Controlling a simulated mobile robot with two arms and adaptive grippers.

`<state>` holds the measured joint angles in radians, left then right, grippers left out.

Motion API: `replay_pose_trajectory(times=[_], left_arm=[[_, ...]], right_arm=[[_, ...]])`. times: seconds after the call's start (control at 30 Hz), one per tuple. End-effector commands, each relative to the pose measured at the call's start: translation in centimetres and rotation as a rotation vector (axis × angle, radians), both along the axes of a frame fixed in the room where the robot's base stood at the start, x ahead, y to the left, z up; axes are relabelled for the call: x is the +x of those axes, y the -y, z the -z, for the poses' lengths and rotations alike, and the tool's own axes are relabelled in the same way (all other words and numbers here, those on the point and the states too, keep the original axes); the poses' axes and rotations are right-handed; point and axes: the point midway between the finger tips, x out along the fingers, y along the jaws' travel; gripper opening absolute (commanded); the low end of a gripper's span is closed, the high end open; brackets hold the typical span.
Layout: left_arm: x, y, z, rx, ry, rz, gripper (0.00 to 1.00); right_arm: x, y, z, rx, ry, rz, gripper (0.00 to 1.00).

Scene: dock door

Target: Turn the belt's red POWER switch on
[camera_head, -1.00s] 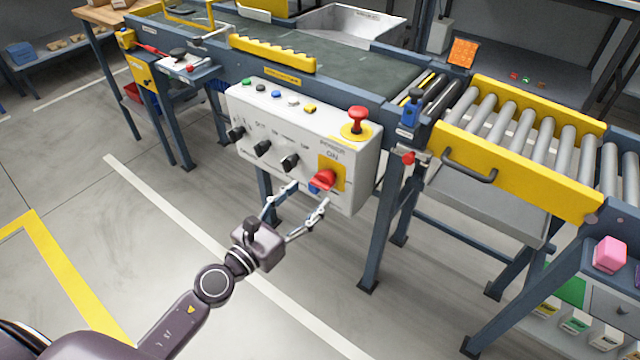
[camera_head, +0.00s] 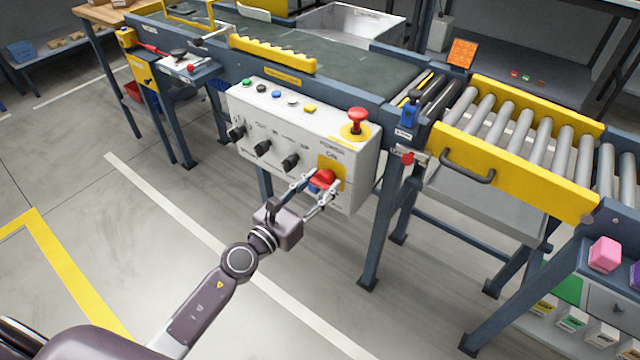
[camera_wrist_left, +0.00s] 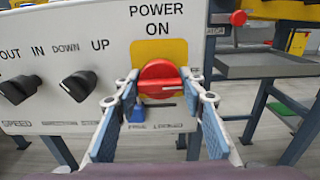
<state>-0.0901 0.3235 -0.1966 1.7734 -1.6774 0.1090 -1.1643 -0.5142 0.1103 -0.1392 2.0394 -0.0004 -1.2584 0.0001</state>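The red POWER switch (camera_wrist_left: 159,79) is a round knob on a yellow plate at the lower right of the white control box (camera_head: 300,130). Its handle bar lies about level in the left wrist view, with the word ON above the plate. In the head view the switch (camera_head: 322,178) is partly covered by the fingers. My left gripper (camera_wrist_left: 160,90) is open, with one fingertip on each side of the red knob. Whether the fingertips touch it I cannot tell. A blue padlock-like piece (camera_wrist_left: 137,113) hangs at the lower left of the knob. My right gripper is out of view.
Black knobs (camera_wrist_left: 78,85) sit left of the switch. A red mushroom button (camera_head: 357,119) stands on top of the box. The roller conveyor (camera_head: 520,140) with a yellow side rail is to the right. The floor in front is clear.

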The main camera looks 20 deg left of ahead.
Motion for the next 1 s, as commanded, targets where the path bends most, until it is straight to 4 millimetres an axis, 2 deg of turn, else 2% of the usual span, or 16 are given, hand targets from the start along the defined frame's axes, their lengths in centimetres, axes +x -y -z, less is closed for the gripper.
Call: replay_pose_trajectory(times=[0.03, 0.13, 0.53, 1.0], left_arm=[[0.0, 0.0, 0.0, 0.000, 0.000, 0.000, 0.24], [0.0, 0.0, 0.0, 0.000, 0.000, 0.000, 0.13], [0.0, 0.0, 0.0, -0.073, -0.028, 0.000, 0.13], [0.0, 0.0, -0.1, -0.442, -0.162, -0.001, 0.13]], right_arm=[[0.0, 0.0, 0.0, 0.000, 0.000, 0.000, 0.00], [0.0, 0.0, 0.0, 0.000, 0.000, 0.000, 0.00], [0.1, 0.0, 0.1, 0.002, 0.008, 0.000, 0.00], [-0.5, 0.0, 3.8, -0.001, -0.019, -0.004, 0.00]])
